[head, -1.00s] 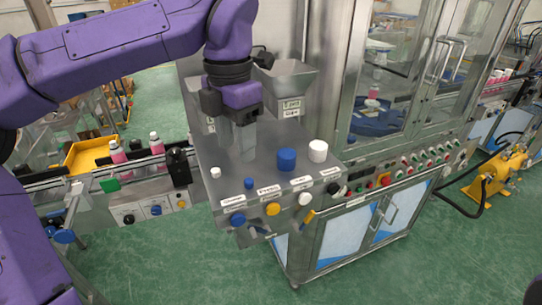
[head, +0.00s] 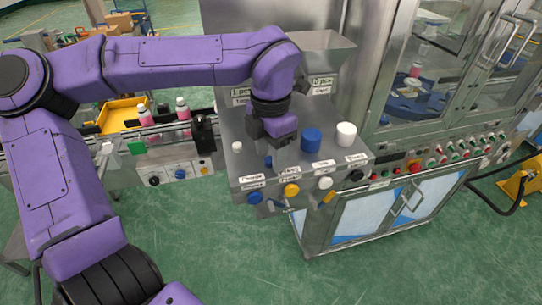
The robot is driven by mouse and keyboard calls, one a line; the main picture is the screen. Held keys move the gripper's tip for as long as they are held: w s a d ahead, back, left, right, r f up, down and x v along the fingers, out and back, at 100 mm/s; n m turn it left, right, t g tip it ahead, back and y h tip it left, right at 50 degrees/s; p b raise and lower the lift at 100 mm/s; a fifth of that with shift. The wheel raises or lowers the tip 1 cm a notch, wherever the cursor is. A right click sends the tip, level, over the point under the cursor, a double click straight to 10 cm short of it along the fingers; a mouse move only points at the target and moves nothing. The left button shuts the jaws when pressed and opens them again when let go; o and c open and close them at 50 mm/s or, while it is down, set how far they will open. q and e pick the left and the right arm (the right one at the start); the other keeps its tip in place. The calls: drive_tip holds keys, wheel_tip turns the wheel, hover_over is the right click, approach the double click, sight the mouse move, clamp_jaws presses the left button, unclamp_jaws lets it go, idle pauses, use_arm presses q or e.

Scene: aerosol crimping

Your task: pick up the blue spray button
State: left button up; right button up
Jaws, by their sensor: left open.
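The small blue spray button (head: 268,162) stands on the grey metal worktop (head: 242,169), partly hidden by my left gripper. My left gripper (head: 272,152) points down right over and behind the button. Its jaws are open, but the fingers are mostly hidden by the purple wrist, so I cannot tell whether they are around the button or touching it. My right gripper is not in view.
A larger blue cap (head: 311,140) and a white cap (head: 346,134) stand close to the right of my gripper. A small white button (head: 237,147) stands to its left. Control knobs line the worktop's front edge. A conveyor with pink bottles (head: 183,113) is at left.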

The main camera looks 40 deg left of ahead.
use_arm(q)
drive_tip(key=shift+s+r, duration=0.1)
drive_tip(key=shift+s, duration=0.25)
drive_tip(key=shift+s+r, duration=0.1)
drive_tip(key=shift+s, duration=0.1)
drive_tip(key=c, duration=0.5)
clamp_jaws()
drive_tip(key=shift+w, duration=0.25)
